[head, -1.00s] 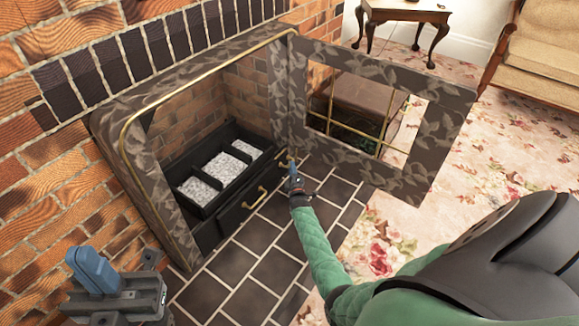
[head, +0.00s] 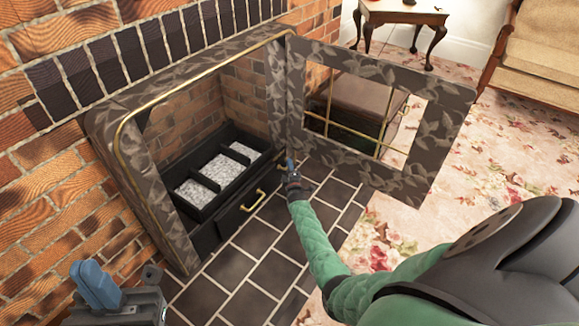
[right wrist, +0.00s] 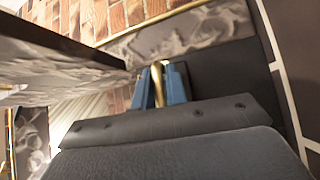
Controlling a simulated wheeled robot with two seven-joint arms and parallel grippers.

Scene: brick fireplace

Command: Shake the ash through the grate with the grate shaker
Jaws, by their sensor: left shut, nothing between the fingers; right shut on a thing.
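The open fireplace (head: 205,62) has a dark grate (head: 217,189) with pale grey ash (head: 222,171) lying in its sections. My right gripper (head: 290,164) is at the right front corner of the firebox, beside the open door. In the right wrist view its blue fingers (right wrist: 160,93) are shut on an upright brass rod (right wrist: 158,77), which looks like the grate shaker's handle. The rod's lower end is hidden. My left gripper (head: 95,285) is shut and empty at the lower left, away from the grate.
The fireplace door (head: 435,140) stands open to the right, close to my right forearm. A dark drawer front with a brass handle (head: 253,201) is below the grate. Dark hearth tiles (head: 235,265) are clear in front. A side table (head: 405,18) and armchair (head: 535,60) stand farther back.

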